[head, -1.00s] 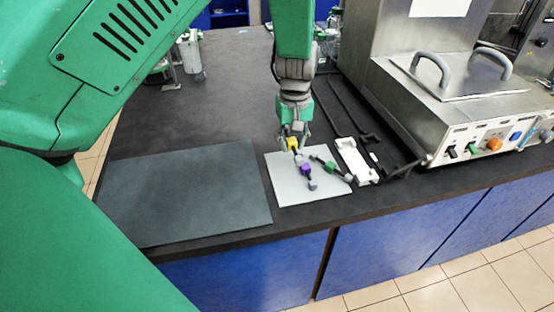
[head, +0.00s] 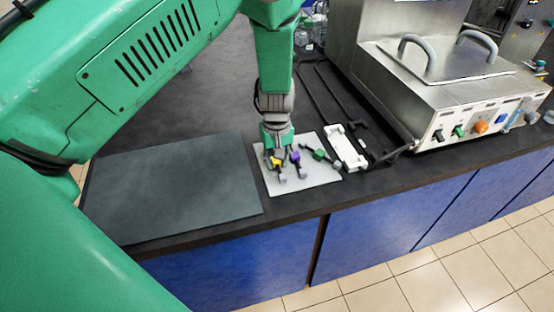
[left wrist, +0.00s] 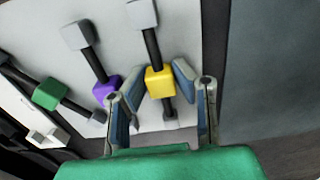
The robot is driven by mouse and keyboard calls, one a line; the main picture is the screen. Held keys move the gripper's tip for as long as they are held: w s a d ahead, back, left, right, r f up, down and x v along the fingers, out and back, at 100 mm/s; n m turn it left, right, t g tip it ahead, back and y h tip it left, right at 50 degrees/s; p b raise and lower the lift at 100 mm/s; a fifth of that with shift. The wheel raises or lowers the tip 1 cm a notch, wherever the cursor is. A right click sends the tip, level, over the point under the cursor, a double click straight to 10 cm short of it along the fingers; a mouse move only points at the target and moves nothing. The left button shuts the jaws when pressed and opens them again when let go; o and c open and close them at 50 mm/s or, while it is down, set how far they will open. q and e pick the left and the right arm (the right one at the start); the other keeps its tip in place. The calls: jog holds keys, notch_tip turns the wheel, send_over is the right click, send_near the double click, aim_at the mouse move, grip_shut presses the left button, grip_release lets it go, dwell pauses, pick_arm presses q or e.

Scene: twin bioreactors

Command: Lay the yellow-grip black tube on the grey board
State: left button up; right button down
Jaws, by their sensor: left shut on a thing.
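The black tube with the yellow grip (head: 277,163) is at the left part of the light grey board (head: 322,182). My left gripper (head: 277,157) is shut on it. In the left wrist view, the fingers (left wrist: 160,76) stand on both sides of the yellow grip (left wrist: 160,84), and the tube's grey ends show beyond it, over the board (left wrist: 200,30). The tube lies roughly flat and in line with the purple-grip tube beside it. I cannot tell for sure whether it touches the board. My right gripper is not in view.
A purple-grip tube (head: 296,160) and a green-grip tube (head: 320,155) lie to the right on the board. A white holder (head: 347,150) and a steel machine (head: 450,90) stand further right. A dark grey mat (head: 175,185) lies to the left, bare.

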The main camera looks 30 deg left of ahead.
pick_arm(q)
jog(key=shift+s+a+f, duration=0.1)
jog(key=shift+a+f, duration=0.05)
jog(key=shift+a, duration=0.15)
jog(key=o, duration=1)
jog(key=shift+a, duration=0.25)
jog(key=shift+r, duration=0.3)
jog(key=r, duration=1.1)
jog(key=shift+d+r, duration=0.2)
jog(key=shift+r, duration=0.15)
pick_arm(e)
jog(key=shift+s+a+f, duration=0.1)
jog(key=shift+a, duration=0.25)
